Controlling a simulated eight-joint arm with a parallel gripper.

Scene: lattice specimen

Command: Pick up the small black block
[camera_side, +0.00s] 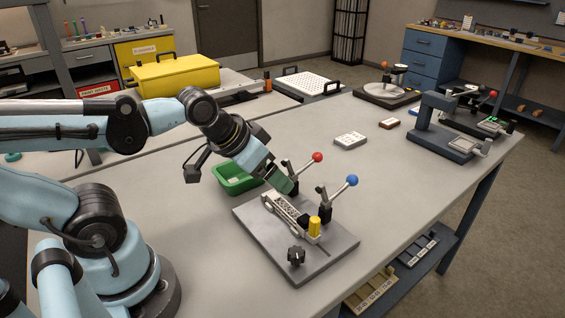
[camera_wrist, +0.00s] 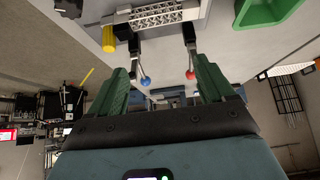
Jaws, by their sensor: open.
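My gripper (camera_side: 284,184) is over the back left part of a grey fixture plate (camera_side: 330,250), next to the lattice specimen. In the wrist view its two green fingers stand wide apart with nothing between them (camera_wrist: 164,78). A pale lattice specimen (camera_side: 285,210) lies in the fixture; it also shows at the top of the wrist view (camera_wrist: 162,15). A small dark piece (camera_side: 303,220) sits by the specimen's front end, beside a yellow cylinder (camera_side: 314,226). I cannot tell whether this piece is the small black block. A black knob (camera_side: 296,256) stands on the plate's front part.
Two toggle clamps with a red ball (camera_side: 318,157) and a blue ball (camera_side: 352,181) rise behind the specimen. A green bin (camera_side: 236,180) is left of the fixture. A white block (camera_side: 350,140) and a blue-grey press (camera_side: 440,135) stand farther back. The table right of the fixture is clear.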

